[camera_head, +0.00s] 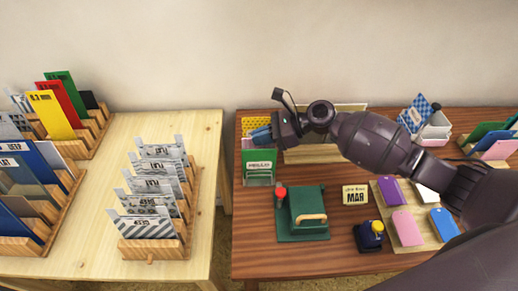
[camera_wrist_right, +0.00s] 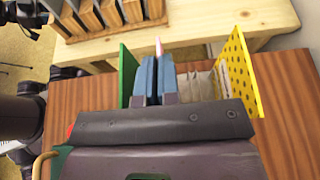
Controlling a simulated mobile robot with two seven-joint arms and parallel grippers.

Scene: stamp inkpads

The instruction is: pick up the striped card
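My right gripper (camera_head: 262,134) is over a card holder at the left end of the brown table. In the right wrist view its two blue fingers (camera_wrist_right: 154,80) are close together, between a green card (camera_wrist_right: 127,70) and a yellow dotted card (camera_wrist_right: 240,72). A thin pinkish edge (camera_wrist_right: 159,47) shows between the fingertips; its face is hidden, so I cannot tell its pattern or whether it is gripped. I cannot make out a striped card for certain in this holder. My left gripper is not clearly in view.
The light wooden table (camera_head: 212,140) at the left carries racks of cards, including grey-patterned ones (camera_head: 145,228). A green press (camera_head: 303,213), a MAR block (camera_head: 355,195) and coloured tags (camera_head: 407,228) stand on the brown table. Its front left is clear.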

